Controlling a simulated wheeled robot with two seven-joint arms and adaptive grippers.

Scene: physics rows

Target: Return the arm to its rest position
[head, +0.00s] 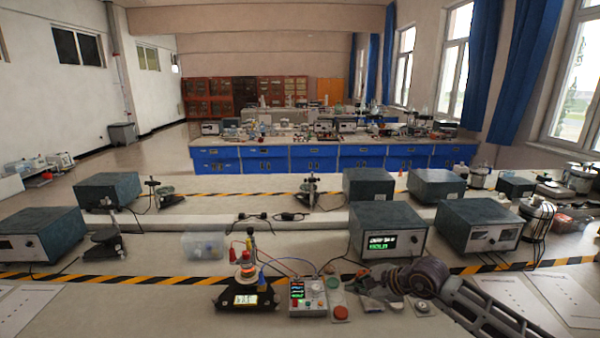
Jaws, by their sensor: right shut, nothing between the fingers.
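My right arm (485,305) comes in from the lower right and reaches left over the front bench. My right gripper (362,282) is at its left end, low over the bench, shut and empty. It is just right of a small box with lit displays and knobs (307,295). A red round piece (341,312) lies below the fingertips and a grey round piece (422,306) lies below the wrist. Whether the fingers touch anything on the bench cannot be told. My left arm and gripper are not in view.
Left of the display box, a black-based device (247,299) carries a stacked coil and upright posts, with red and blue wires. A clear bin (203,245) and grey instrument boxes (387,231) stand behind. White sheets (505,303) lie at right. The bench's left front is fairly clear.

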